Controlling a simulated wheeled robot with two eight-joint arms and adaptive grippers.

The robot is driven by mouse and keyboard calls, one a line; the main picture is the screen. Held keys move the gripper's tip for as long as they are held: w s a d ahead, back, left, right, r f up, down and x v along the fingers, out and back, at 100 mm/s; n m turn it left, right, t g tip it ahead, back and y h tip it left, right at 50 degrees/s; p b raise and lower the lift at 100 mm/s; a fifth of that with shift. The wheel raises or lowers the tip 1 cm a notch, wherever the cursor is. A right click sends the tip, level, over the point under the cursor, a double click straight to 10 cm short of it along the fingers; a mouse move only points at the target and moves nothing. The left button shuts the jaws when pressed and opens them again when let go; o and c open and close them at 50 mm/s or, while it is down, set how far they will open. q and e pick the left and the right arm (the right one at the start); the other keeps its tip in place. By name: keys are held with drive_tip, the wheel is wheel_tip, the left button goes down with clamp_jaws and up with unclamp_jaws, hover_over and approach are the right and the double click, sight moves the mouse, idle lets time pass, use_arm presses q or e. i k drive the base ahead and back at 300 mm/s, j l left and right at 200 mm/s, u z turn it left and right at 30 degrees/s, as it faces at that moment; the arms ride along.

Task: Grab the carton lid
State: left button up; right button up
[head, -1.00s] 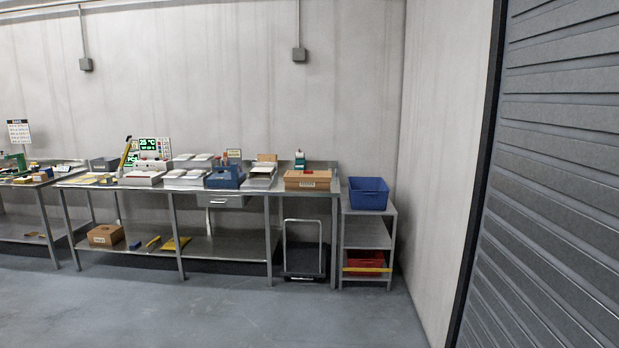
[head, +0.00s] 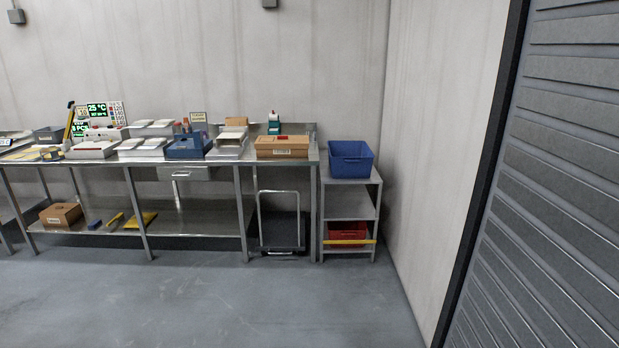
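A brown carton (head: 282,153) with a label on its front lies at the right end of the long steel workbench in the head view. Another brown carton (head: 61,215) sits on the bench's lower shelf at the left. Neither of my grippers shows in the head view.
The steel bench (head: 222,215) stands along the back wall. A cart (head: 280,232) is under its right end. A shelf rack (head: 349,196) with a blue bin (head: 350,161) and a red bin (head: 346,232) stands to the right. The floor (head: 215,305) in front is clear.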

sight(263, 142)
drive_tip(key=i+u, duration=0.15)
drive_tip(key=i, duration=2.3)
